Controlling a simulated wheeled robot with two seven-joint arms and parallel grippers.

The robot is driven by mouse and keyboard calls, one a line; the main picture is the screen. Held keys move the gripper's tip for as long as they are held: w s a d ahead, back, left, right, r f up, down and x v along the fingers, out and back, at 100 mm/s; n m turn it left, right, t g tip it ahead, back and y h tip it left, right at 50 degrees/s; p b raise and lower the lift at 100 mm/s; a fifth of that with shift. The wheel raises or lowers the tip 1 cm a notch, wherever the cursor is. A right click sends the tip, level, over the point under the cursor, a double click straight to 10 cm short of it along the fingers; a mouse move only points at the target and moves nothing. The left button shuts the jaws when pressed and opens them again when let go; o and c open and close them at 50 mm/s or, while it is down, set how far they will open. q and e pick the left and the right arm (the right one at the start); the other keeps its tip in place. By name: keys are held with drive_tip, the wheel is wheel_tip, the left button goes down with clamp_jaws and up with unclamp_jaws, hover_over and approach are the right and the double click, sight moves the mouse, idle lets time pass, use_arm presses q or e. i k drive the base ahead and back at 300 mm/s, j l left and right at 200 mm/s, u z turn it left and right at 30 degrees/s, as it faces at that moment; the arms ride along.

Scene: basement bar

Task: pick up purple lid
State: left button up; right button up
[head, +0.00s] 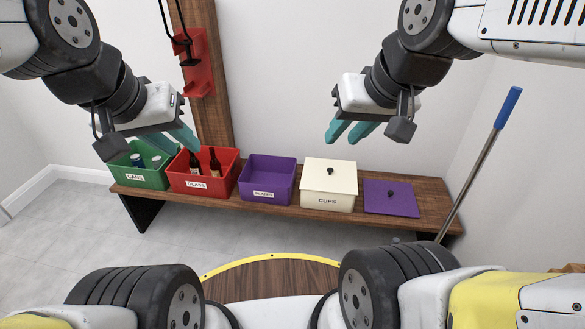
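The purple lid (405,207) is a flat square with a small dark knob on top. It lies flat at the right end of the wooden bench (250,208), just right of the white cups box. My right gripper (343,138) hangs above the bench, up and left of the lid; its teal fingers are apart with nothing between them. My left gripper (160,146) is over the green and red bins at the left, far from the lid. Its fingers look spread and hold nothing that I can see; my wrist partly hides them.
Left of the lid stand the lidded white cups box (328,201), the open purple plates bin (266,193), the red glass bin (202,184) with bottles and the green cans bin (137,179) with cans. A blue-handled pole (480,163) leans beside the bench's right end.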

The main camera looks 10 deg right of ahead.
sight(397, 199)
drive_tip(key=i+z, duration=0.15)
drive_tip(key=z, duration=0.4)
drive_tip(key=i+z, duration=0.3)
drive_tip(key=i, duration=0.2)
drive_tip(key=i+j+z, duration=0.3)
drive_tip(key=i, duration=0.2)
drive_tip(key=i+j, duration=0.15)
drive_tip(key=i, duration=0.35)
